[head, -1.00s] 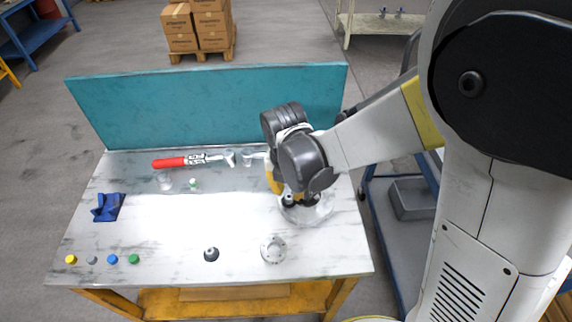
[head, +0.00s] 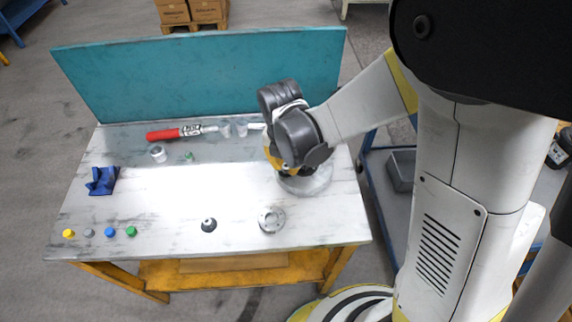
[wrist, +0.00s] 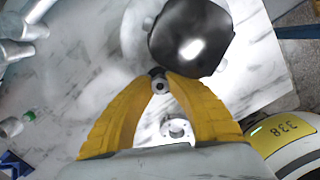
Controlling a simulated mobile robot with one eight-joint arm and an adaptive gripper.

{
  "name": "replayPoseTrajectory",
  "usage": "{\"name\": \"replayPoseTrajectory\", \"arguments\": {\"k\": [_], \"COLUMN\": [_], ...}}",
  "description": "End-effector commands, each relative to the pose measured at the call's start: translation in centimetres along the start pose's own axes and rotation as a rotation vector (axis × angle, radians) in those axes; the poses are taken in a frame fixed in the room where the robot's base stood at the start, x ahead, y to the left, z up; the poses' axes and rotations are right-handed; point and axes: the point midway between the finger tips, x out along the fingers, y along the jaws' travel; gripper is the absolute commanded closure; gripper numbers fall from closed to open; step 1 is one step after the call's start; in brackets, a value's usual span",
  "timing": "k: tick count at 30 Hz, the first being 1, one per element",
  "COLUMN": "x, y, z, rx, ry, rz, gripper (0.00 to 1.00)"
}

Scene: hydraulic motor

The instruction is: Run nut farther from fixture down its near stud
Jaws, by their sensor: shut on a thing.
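The fixture (head: 318,186) is a pale round base at the right of the bench, mostly hidden by my arm in the head view. In the wrist view a dark, shiny rounded body (wrist: 190,38) stands above it. My gripper (wrist: 161,84) has its yellow fingers closed around a small dark nut (wrist: 160,86) with a round hole or stud end at its centre. The nut is beside the dark body, toward the bottom of the wrist view. How far the nut sits along the stud cannot be told. In the head view the fingertips (head: 278,168) are largely hidden by my wrist.
A grey flange ring (head: 271,219) and a black cone-like part (head: 208,225) lie on the near bench. A teal panel (head: 200,75) closes the back.

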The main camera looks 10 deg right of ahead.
Motion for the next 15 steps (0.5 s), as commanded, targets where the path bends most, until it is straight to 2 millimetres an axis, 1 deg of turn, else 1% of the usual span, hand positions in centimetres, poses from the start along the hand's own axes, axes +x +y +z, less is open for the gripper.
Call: {"name": "replayPoseTrajectory", "arguments": {"k": [3,7,10,15], "x": [0.20,0.22,0.17,0.12], "y": [0.05,0.03,0.02,-0.01], "z": [0.00,-0.03,-0.01,-0.01], "rx": [0.172,0.357,0.428,0.440], "ry": [-0.001,-0.001,-0.001,-0.001], "rz": [-0.021,-0.044,-0.052,-0.053], "gripper": [1.00,1.00,1.00,1.00]}}
